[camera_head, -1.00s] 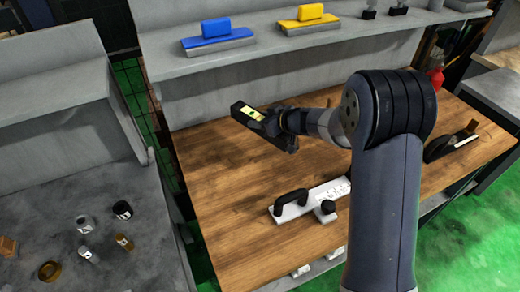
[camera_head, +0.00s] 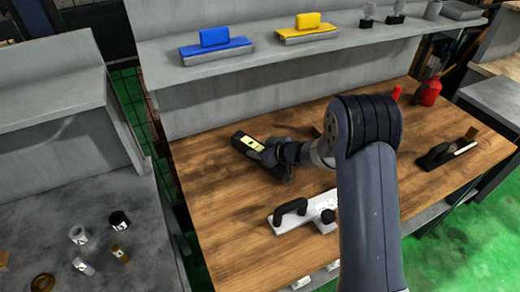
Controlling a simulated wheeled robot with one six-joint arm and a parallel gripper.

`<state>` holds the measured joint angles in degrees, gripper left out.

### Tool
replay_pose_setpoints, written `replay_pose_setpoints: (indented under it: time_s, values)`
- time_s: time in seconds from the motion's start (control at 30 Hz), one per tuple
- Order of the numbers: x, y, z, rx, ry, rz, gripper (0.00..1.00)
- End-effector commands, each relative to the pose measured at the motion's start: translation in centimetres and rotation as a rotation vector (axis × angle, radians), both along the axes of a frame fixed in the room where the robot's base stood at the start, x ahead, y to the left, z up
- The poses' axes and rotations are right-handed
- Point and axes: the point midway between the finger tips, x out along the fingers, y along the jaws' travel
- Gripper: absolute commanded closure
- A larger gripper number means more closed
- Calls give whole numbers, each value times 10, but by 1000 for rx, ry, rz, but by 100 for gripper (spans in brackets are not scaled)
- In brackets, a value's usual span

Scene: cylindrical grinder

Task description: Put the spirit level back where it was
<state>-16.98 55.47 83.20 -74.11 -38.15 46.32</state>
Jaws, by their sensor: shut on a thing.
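The spirit level (camera_head: 246,143) is a dark bar with a pale yellow-green vial window. It is at the left rear part of the wooden bench (camera_head: 215,225). My gripper (camera_head: 270,153) is shut on the level near its middle. The level is low, at or just above the bench top; I cannot tell whether it touches. The fingertips are partly hidden by the gripper body and the level.
A white plate tool with a black handle (camera_head: 290,209) lies in front. A black-handled float (camera_head: 440,153) and a red bottle (camera_head: 428,92) are at right. The grey shelf (camera_head: 200,75) behind carries a blue-handled block (camera_head: 215,45) and a yellow-handled block (camera_head: 308,27).

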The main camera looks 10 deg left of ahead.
Motion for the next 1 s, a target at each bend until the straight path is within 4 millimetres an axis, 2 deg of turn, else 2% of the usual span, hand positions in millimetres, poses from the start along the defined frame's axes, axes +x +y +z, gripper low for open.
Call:
replay_pose_setpoints:
  time_s: [0.13, 0.17, 0.4, 0.73, 0.87, 1.0]
  values:
    - [1, 0, -1, 3, -3, 0, 100]
    - [0, 0, -3, -1, 1, 0, 54]
    - [0, 0, -3, -1, 1, 0, 34]
    - [0, -1, 2, 0, 0, -1, 33]
    - [-6, -13, 8, 0, 0, -4, 33]
    - [-18, -34, 21, 0, -1, -4, 33]
